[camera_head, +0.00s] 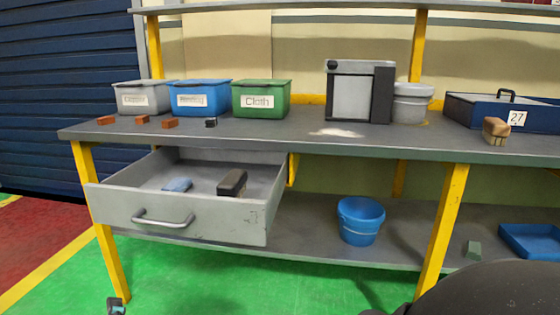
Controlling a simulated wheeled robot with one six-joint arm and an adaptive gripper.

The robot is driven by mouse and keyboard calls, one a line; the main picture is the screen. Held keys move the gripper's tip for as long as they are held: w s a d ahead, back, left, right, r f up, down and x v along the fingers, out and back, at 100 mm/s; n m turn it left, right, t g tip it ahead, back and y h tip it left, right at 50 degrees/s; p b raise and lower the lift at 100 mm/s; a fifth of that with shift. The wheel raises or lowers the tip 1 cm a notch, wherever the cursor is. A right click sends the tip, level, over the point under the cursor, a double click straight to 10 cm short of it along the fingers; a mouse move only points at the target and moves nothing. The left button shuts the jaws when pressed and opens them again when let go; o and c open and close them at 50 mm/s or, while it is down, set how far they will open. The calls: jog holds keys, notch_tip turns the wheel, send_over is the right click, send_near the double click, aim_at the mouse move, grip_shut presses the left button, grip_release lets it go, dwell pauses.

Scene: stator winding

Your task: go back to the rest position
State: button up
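My gripper is not in view. A large dark rounded part of my own arm fills the bottom right corner of the head view, in front of the lower shelf. Whether my gripper holds anything cannot be seen. The workbench (300,140) stands ahead with its grey drawer (205,226) pulled open on the left. In the drawer lie a blue item (177,185) and a dark brush-like block (232,183).
On the bench stand a grey bin (140,98), a blue bin (197,98), a green "Cloth" bin (262,98), a framed device (352,92), a grey bucket (410,104), a blue toolbox (470,108) and a brush (495,128). A blue bucket (360,220) stands below. Green floor is clear in front.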

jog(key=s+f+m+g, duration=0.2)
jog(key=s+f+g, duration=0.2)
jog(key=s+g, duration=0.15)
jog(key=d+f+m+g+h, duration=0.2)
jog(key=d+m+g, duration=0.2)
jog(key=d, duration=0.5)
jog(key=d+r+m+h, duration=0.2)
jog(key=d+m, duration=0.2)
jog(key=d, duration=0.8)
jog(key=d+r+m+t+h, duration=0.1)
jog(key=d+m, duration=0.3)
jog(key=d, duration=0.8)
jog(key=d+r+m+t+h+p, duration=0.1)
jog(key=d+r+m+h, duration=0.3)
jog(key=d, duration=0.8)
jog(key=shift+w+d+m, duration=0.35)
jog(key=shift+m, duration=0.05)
